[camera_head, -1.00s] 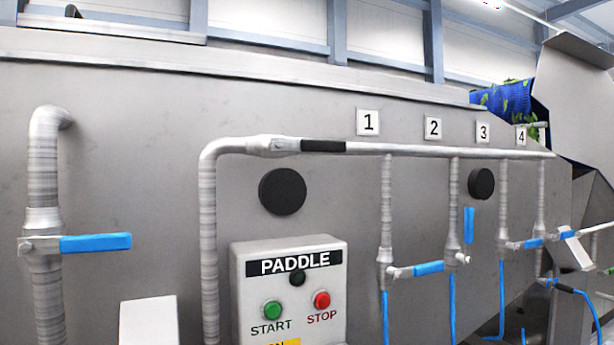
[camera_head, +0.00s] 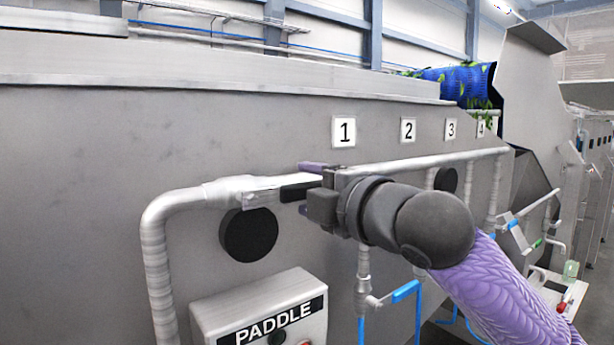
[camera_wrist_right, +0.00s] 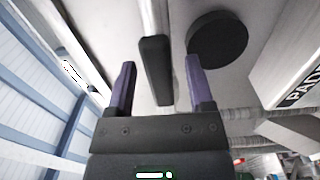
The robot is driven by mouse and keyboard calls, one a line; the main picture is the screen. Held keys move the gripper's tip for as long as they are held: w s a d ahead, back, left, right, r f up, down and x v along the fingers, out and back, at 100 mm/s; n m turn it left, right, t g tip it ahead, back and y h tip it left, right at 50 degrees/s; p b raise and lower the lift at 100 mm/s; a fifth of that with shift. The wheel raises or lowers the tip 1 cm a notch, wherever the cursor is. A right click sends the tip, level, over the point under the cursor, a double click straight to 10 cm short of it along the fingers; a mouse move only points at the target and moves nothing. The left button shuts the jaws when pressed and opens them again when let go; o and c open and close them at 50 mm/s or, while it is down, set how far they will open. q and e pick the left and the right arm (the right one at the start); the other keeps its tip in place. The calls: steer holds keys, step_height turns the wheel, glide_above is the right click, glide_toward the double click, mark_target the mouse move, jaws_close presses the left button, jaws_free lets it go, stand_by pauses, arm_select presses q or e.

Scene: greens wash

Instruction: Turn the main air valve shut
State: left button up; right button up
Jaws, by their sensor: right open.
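The valve with the black lever handle (camera_head: 298,192) sits on the upper horizontal pipe, left of the number 1 plate. The handle lies in line with the pipe. My right gripper (camera_head: 303,189) comes in from the right, one finger above the handle and one below it in the head view. In the right wrist view the black handle (camera_wrist_right: 155,72) shows between the two purple fingers of my open right gripper (camera_wrist_right: 160,64), closer to the left finger. A gap shows on both sides, and I see no clear contact. My left gripper is not in view.
A round black disc (camera_head: 248,235) is on the steel wall just below the valve. The PADDLE control box (camera_head: 262,308) stands out below that. Branch pipes with blue levers, such as this lever (camera_head: 405,291), hang under my right arm.

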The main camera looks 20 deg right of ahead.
steer(key=shift+w, duration=0.25)
jaws_close()
stand_by(1.4)
